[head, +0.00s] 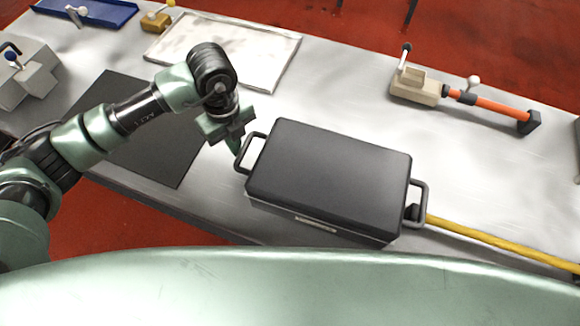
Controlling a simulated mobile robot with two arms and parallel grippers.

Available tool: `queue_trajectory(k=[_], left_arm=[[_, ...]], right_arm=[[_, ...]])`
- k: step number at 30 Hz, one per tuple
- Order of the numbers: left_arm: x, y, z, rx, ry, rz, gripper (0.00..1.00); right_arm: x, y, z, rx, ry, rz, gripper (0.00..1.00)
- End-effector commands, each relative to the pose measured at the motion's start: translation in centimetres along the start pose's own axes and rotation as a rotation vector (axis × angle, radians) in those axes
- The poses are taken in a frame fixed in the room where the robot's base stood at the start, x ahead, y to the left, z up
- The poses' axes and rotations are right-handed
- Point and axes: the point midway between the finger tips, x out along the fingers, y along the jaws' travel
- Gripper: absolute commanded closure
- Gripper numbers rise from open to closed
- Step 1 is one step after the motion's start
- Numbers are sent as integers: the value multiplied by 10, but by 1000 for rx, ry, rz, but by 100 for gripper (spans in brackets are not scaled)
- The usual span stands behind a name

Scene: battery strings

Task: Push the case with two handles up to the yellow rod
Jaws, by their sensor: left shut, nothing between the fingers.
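The dark grey case (328,178) lies flat on the metal table, with a black handle at its left end (250,152) and another at its right end (420,203). The yellow rod (490,238) lies on the table to the right of the case, running toward the right edge. Its near end is beside the right handle; I cannot tell whether they touch. My left gripper (238,148) is shut and empty, pointing down right beside the left handle. Whether it touches the handle is unclear. My right gripper is out of view.
A dark mat (140,150) lies under my left arm. A white tray (265,70) is at the back. A beige block (415,87) and an orange bar (503,107) lie at the back right. A grey fixture (30,85) stands at far left. The table's front edge is close to the case.

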Motion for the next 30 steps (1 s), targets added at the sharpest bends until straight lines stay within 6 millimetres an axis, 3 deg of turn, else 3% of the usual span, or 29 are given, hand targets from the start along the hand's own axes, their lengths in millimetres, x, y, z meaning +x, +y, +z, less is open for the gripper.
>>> queue_trajectory(k=[15,30], left_arm=[[0,-10,-16,6,5,-4,100],[0,-11,-19,5,5,-4,100]], right_arm=[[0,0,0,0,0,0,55],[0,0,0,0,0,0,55]])
